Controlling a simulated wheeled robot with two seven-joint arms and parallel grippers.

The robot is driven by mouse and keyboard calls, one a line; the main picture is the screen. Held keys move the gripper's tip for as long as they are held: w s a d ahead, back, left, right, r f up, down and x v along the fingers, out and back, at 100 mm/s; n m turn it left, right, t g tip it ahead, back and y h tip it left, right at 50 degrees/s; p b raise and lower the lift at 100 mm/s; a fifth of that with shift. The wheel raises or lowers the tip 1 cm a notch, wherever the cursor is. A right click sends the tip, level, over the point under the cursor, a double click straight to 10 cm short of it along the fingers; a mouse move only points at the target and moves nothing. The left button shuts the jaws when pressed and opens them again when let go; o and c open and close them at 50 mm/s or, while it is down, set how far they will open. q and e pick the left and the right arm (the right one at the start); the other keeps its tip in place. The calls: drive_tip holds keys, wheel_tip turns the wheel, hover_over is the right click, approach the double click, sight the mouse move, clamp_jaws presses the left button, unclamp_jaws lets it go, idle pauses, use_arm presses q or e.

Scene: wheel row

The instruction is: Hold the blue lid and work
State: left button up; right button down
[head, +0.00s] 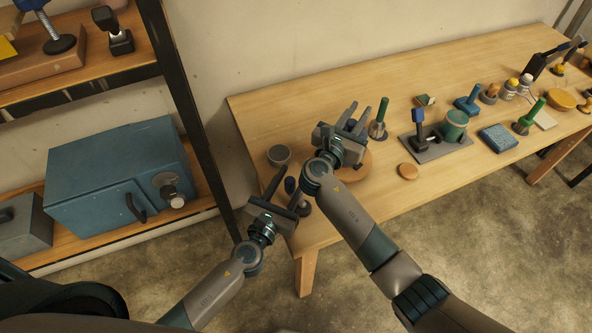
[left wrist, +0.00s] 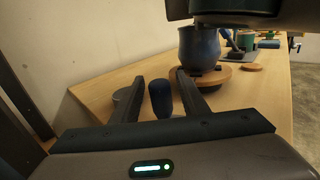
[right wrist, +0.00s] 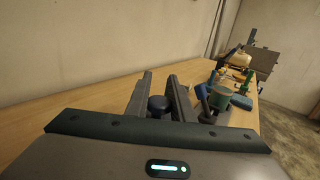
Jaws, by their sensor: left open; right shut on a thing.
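My right gripper (head: 358,112) is over the left part of the table, shut on a dark blue knob (right wrist: 158,103), which looks like the lid's. The lid below the knob is hidden. In the left wrist view a blue-grey pot (left wrist: 200,50) stands upright on a round wooden wheel (left wrist: 208,78), under my right gripper. The wheel also shows in the head view (head: 361,168); my right gripper hides the pot there. My left gripper (head: 291,178) is open at the table's left front corner. A tool with a dark blue handle (left wrist: 160,98) shows between its fingers; contact is not clear.
A grey bowl (head: 279,155) stands behind my left gripper. A green-handled tool (head: 379,118) is right of my right gripper. A small wooden disc (head: 407,171) lies near the front edge. Further right are a dark plate (head: 430,154) with tools and a blue sponge (head: 498,138).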

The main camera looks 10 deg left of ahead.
use_arm(q)
drive_tip(key=shift+w+d, duration=0.15)
drive_tip(key=shift+w, duration=0.55)
drive_tip(key=shift+w+d, duration=0.1)
drive_tip(key=shift+w, duration=0.6)
clamp_jaws()
drive_tip(key=shift+s+y, duration=0.1)
drive_tip(key=shift+y, duration=0.2)
drive_tip(key=n+y, duration=0.1)
drive_tip(key=s+a+n+y, duration=0.1)
drive_tip(key=y, duration=0.1)
drive_tip(key=n+y, duration=0.2)
drive_tip(key=shift+s+a, duration=0.2)
drive_tip(key=shift+a, duration=0.2)
drive_tip(key=shift+s+a+n+g+y, duration=0.3)
drive_tip(key=shift+n+y, duration=0.3)
drive_tip(key=shift+y, duration=0.4)
drive_tip(key=shift+s+a+n+g+y, duration=0.3)
drive_tip(key=shift+n+y, duration=0.3)
drive_tip(key=shift+y, duration=0.4)
drive_tip(key=shift+s+a+n+g+y, duration=0.2)
drive_tip(key=shift+s+n+y, duration=0.3)
drive_tip(key=shift+y, duration=0.5)
